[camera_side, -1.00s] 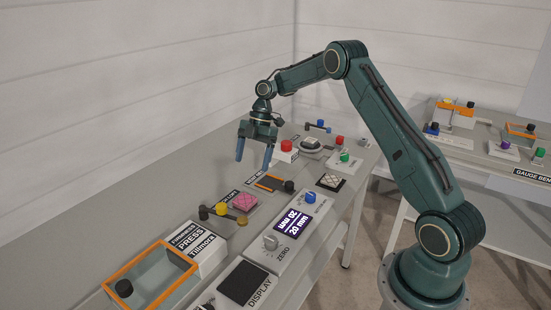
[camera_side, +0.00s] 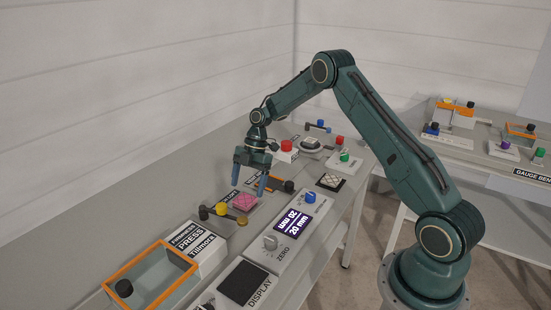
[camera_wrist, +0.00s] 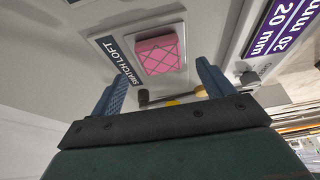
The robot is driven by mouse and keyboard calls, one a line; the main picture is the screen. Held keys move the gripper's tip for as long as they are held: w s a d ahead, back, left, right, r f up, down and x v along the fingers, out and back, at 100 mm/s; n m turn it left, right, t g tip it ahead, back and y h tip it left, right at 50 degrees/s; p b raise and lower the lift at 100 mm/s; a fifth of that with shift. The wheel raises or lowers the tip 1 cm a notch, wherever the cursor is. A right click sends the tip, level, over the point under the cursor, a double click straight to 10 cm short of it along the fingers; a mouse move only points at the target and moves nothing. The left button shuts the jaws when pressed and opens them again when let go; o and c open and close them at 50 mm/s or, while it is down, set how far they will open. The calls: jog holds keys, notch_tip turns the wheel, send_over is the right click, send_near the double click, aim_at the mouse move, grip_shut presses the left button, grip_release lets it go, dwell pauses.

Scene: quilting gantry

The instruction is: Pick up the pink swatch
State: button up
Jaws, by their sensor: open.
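The pink swatch (camera_side: 244,201) is a small square pad with a darker crossed-line pattern. It lies on a grey plate on the bench, and in the wrist view (camera_wrist: 160,55) the plate is labelled "SWATCH LOFT" (camera_wrist: 121,62). My gripper (camera_side: 249,186) is open with its blue fingers pointing down, just above and around the swatch's far side in the side view. In the wrist view the two fingers (camera_wrist: 162,85) stand apart with the swatch beyond their tips, between them in width. Nothing is held.
A lever with yellow knobs (camera_side: 221,209) stands close beside the swatch. An orange-edged slot with a dark handle (camera_side: 289,186) is on the other side. A display box (camera_side: 294,222) with a blue knob is in front. An orange-rimmed bin (camera_side: 150,277) is at front left.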

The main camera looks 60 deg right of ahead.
aim_at(245, 199)
jog(key=shift+x, duration=1.95)
jog(key=shift+c, duration=0.2)
jog(key=c, duration=1.1)
jog(key=shift+r, duration=0.1)
notch_tip(245, 199, up, 20)
jog(key=shift+f, duration=0.1)
